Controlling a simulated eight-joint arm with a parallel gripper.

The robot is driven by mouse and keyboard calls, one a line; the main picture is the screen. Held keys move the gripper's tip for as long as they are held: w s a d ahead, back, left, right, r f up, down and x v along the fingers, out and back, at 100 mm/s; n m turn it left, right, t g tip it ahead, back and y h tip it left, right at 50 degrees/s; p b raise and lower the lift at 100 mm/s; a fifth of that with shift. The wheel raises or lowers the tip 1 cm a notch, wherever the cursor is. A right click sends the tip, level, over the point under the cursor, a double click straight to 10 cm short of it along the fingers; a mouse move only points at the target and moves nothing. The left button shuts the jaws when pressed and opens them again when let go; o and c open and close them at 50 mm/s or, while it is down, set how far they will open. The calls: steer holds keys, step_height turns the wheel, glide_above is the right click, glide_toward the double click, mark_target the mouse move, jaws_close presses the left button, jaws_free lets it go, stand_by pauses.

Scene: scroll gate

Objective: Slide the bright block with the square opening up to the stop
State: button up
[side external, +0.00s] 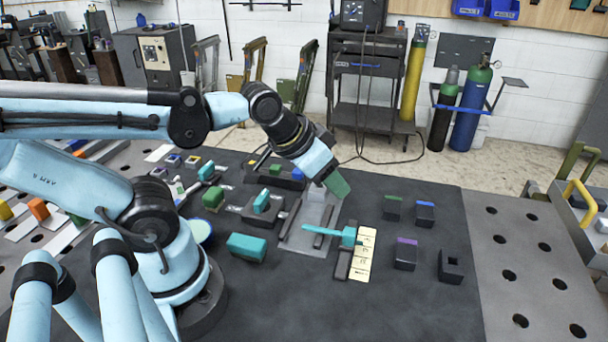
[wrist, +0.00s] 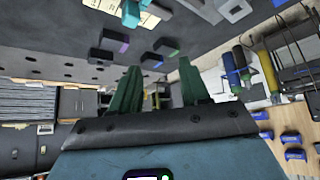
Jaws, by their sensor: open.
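A light grey block (side external: 318,196) stands at the far end of a pale plate with dark rails (side external: 303,246), partly hidden by my gripper. A pale block also shows at the top edge of the wrist view (wrist: 236,10); I cannot clearly make out its square opening or a stop. My gripper (side external: 337,187) has green fingers and hangs above and beside the pale block in the side view. In the wrist view its fingers (wrist: 158,85) are spread apart with nothing between them.
A teal T-shaped piece (side external: 347,238) sits by a cream marked strip (side external: 363,255). A dark block with a square hole (side external: 451,266) and a purple-topped block (side external: 405,254) stand right. A teal block (side external: 247,247) lies left.

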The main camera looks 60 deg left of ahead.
mark_target(319, 190)
steer(key=shift+w+a+f+n+g, duration=0.15)
steer(key=shift+a+f+n+g, duration=0.15)
steer(key=shift+f+n, duration=0.1)
steer(key=c, duration=0.5)
steer(key=a+f+n+g, duration=0.1)
steer(key=a+f+n, duration=0.1)
steer(key=a+f+n+g+y, duration=0.1)
steer(key=a+f+n+g, duration=0.1)
steer(key=f+n, duration=0.1)
steer(key=a+f+n+g, duration=0.2)
steer(key=f+n, duration=0.1)
steer(key=shift+s+f, duration=0.2)
steer(key=shift+s, duration=0.15)
jaws_close()
steer(key=w+a, duration=0.8)
steer(key=shift+w+a+f, duration=0.15)
steer(key=shift+w+a, duration=0.1)
steer(key=shift+a, duration=0.05)
steer(key=shift+f, duration=0.65)
steer(key=shift+d, duration=0.1)
